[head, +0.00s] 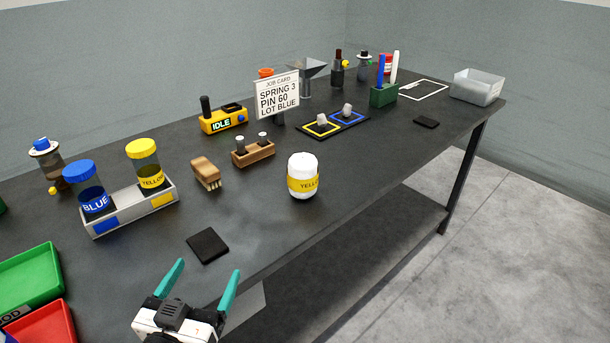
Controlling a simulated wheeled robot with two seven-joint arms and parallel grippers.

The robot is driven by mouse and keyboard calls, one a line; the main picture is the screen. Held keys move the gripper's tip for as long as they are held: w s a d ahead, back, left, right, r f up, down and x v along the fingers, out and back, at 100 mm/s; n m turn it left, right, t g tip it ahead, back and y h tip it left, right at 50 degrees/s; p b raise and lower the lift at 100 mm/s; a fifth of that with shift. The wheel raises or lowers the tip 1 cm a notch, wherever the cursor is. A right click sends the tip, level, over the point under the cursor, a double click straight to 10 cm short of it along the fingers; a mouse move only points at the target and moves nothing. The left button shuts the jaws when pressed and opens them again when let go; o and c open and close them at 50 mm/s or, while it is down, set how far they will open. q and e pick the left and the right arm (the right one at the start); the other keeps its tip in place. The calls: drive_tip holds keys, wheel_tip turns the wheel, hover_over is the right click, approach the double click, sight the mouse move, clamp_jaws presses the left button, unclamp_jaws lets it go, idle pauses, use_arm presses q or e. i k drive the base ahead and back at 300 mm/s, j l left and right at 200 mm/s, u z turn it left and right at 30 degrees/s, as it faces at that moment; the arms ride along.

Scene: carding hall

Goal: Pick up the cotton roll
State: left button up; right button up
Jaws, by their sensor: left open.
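The cotton roll (302,165) is white with a yellow band lettered in dark print, partly turned out of sight. It stands upright near the front edge of the dark table, right of the centre-left items. My left gripper (198,283) shows at the bottom of the head view, with two teal fingers spread apart and nothing between them. It is in front of and to the left of the roll, well apart from it. My right gripper is not in the picture.
A brush (206,173) and a wooden block (253,151) stand behind. A grey rack (128,210) with blue and yellow jars is left. A job card (277,97) stands farther back. The table right of the roll is clear.

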sight(302, 170)
drive_tip(key=i+l+u, duration=0.4)
drive_tip(key=l, duration=0.2)
drive_tip(key=i+l+u, duration=0.2)
drive_tip(key=l+u, duration=0.2)
drive_tip(key=l, duration=0.25)
